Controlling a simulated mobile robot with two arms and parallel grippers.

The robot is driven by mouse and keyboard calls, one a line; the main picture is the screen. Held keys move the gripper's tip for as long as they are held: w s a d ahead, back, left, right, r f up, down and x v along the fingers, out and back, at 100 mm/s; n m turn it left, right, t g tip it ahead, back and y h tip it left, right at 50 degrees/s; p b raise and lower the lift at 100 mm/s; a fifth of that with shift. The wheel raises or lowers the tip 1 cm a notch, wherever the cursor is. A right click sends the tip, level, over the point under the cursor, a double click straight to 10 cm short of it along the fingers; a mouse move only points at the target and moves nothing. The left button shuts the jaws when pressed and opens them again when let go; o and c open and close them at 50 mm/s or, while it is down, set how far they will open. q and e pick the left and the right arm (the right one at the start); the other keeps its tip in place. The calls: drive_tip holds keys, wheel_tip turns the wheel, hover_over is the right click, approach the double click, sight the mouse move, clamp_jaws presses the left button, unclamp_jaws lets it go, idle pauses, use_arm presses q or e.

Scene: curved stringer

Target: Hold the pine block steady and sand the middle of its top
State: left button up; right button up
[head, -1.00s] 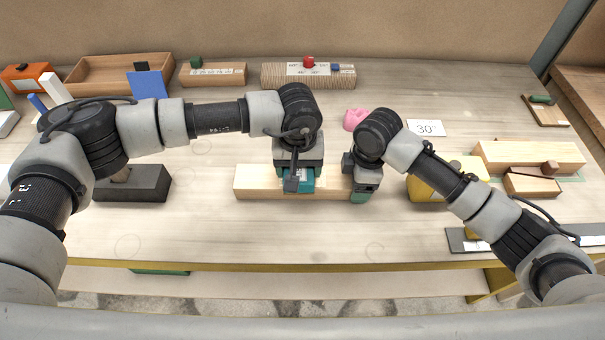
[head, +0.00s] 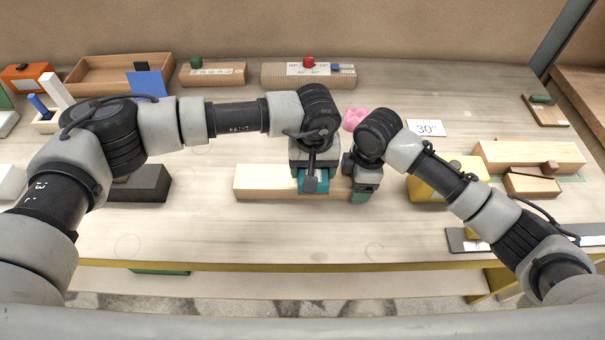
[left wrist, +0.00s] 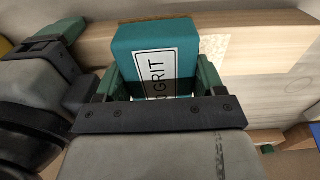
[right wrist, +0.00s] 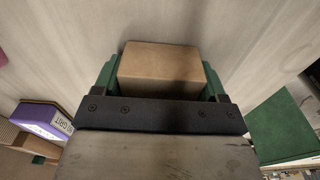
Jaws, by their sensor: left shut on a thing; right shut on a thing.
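The pine block (head: 265,182) lies flat on the bench, long side left to right. My left gripper (head: 313,180) is shut on a teal sanding block (left wrist: 150,45) with a GRIT label, which sits on the block's top right of its middle. In the left wrist view a paler, speckled patch (left wrist: 262,48) shows on the wood beside it. My right gripper (head: 361,194) is shut on the pine block's right end, whose wood (right wrist: 162,65) shows between the green fingers in the right wrist view. The sanding block's underside is hidden.
A yellow block (head: 425,188) stands right of my right gripper, and a pink object (head: 354,118) lies behind it. A dark block (head: 145,184) is at the left. A purple GRIT-labelled block (right wrist: 38,118) shows in the right wrist view. The bench front is clear.

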use_arm(q)
drive_tip(key=shift+a+f, duration=0.1)
drive_tip(key=shift+a, duration=1.45)
drive_tip(key=shift+d, duration=0.1)
drive_tip(key=shift+d, duration=1.5)
drive_tip(key=shift+r, duration=3)
